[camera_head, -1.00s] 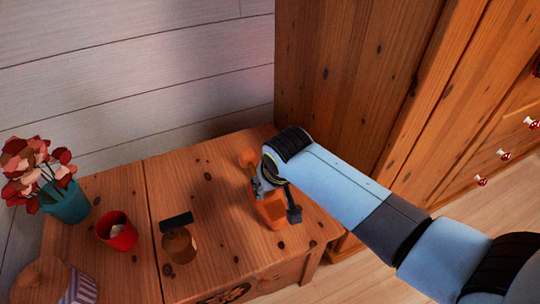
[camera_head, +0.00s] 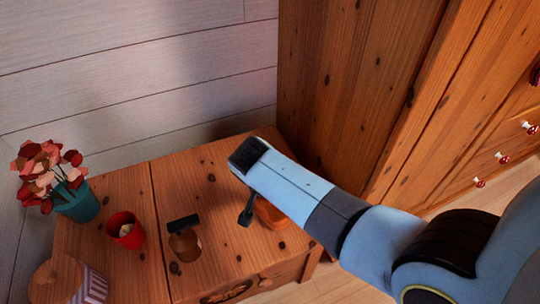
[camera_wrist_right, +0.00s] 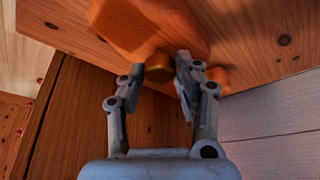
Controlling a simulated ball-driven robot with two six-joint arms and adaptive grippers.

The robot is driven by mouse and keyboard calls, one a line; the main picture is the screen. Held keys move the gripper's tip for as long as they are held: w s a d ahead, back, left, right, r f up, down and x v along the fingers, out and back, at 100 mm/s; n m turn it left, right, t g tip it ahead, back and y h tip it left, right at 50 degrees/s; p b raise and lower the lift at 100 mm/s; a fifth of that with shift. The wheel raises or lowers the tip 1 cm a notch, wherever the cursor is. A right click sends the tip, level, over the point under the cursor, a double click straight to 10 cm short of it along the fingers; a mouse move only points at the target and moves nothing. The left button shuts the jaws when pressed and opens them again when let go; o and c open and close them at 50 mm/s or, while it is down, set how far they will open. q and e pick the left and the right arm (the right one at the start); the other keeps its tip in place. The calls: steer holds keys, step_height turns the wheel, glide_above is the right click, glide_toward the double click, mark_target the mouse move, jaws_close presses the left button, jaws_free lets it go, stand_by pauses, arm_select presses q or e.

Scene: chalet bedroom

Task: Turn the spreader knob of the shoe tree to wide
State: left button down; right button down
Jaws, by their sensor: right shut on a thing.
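The orange shoe tree (camera_head: 271,213) is on the wooden table, mostly hidden by my right arm in the head view. In the right wrist view its orange body (camera_wrist_right: 150,24) fills the top, with a brass spreader knob (camera_wrist_right: 159,68) below it and an orange rounded end (camera_wrist_right: 218,79) at the right. My right gripper (camera_wrist_right: 159,76) has a finger on each side of the brass knob and is shut on it. In the head view the arm hides most of this gripper. The knob's setting cannot be read. My left gripper is not in view.
On the table (camera_head: 225,215) stand a brush-like wooden piece with a black top (camera_head: 184,240), a red cup (camera_head: 125,232), a teal flowerpot (camera_head: 77,203) and a striped, brown-topped item (camera_head: 68,283). A wooden wardrobe (camera_head: 345,90) stands close behind at the right.

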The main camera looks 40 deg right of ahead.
stand_by(0.4)
steer(key=c, duration=1)
jaws_free()
steer(key=shift+o, duration=0.2)
step_height(320, 180, up, 10)
